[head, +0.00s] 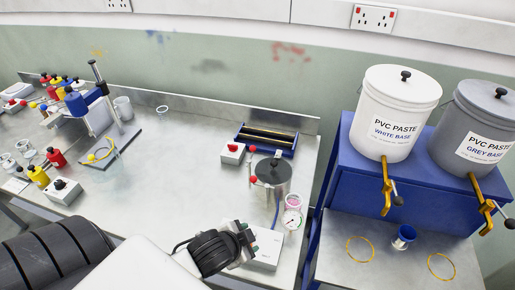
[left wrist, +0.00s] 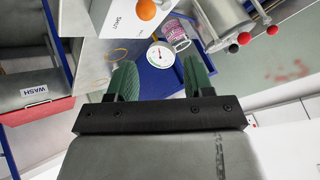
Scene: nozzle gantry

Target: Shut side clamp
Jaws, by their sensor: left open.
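A grey metal pot (head: 271,180) with a black-knobbed lid stands on the bench in the head view. Levers with red ball ends show at its left side, one upper ball (head: 253,150) and one lower ball (head: 253,180); I cannot tell which is the side clamp. My right gripper does not show.
A pressure gauge (head: 292,219) and a pink-labelled cup (head: 293,201) stand close to the right of my left gripper. A white box (head: 265,254) is just beside it. A red-button box (head: 232,153) and a blue tray (head: 267,139) lie behind. The bench middle is clear.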

